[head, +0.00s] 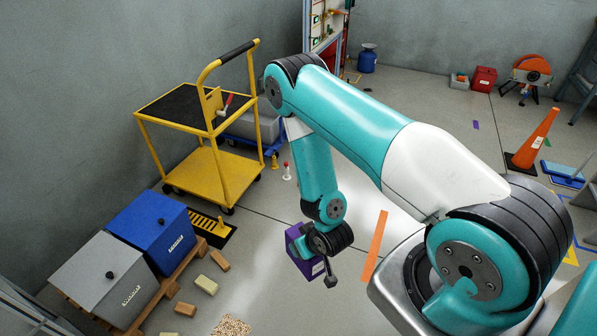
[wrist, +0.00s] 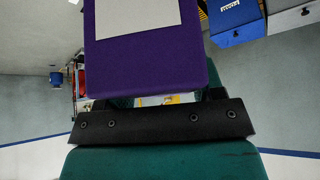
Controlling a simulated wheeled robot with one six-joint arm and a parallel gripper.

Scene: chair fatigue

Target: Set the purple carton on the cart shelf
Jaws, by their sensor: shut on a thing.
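The purple carton (head: 303,252) hangs in my gripper (head: 328,264) above the floor, right of the blue and grey boxes in the head view. In the wrist view the purple carton (wrist: 150,62) fills the upper middle, with a pale label on its face. My gripper is shut on it; the fingers are mostly hidden behind the carton and the wrist. The yellow cart (head: 222,165) stands back left, apart from the carton. It has a dark top shelf (head: 188,106) and a yellow lower shelf (head: 190,180). A red-handled thing (head: 226,105) shows at the top shelf's edge.
A blue box (head: 150,222) and a grey box (head: 105,275) sit on a wooden pallet (head: 180,270) at left. Loose blocks (head: 205,284) lie beside it. An orange cone (head: 535,140) stands far right.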

